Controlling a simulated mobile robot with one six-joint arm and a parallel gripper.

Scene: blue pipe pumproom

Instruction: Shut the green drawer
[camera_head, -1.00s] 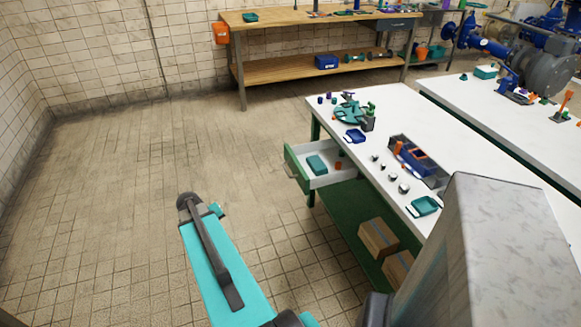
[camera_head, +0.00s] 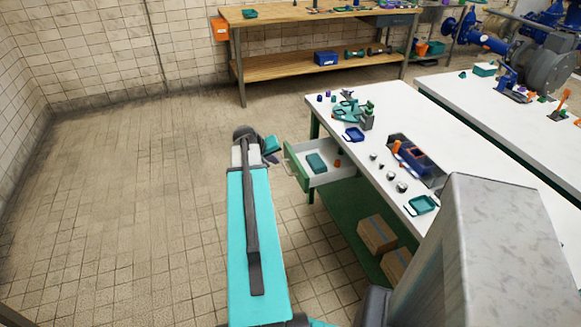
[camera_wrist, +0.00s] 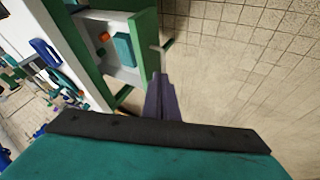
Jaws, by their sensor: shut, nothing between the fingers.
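The green drawer (camera_head: 297,168) stands open, pulled out to the left from under the white-topped table. Its white tray holds a teal box (camera_head: 317,162) and a small orange item (camera_head: 337,162). My gripper (camera_head: 274,159) is just left of the drawer's green front in the head view, small and partly hidden by my arm. In the wrist view, my gripper (camera_wrist: 159,80) has its dark fingers together and empty, pointing at the outer side of the green front (camera_wrist: 146,42). A thin pale handle (camera_wrist: 162,48) shows there. I cannot tell whether the fingers touch the front.
The white table (camera_head: 345,105) carries a teal round fixture, a blue tray, small knobs and a dark blue bin (camera_head: 418,160). Cardboard boxes (camera_head: 376,234) sit on its green lower shelf. A wooden bench (camera_head: 300,14) stands at the back. The tiled floor to the left is clear.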

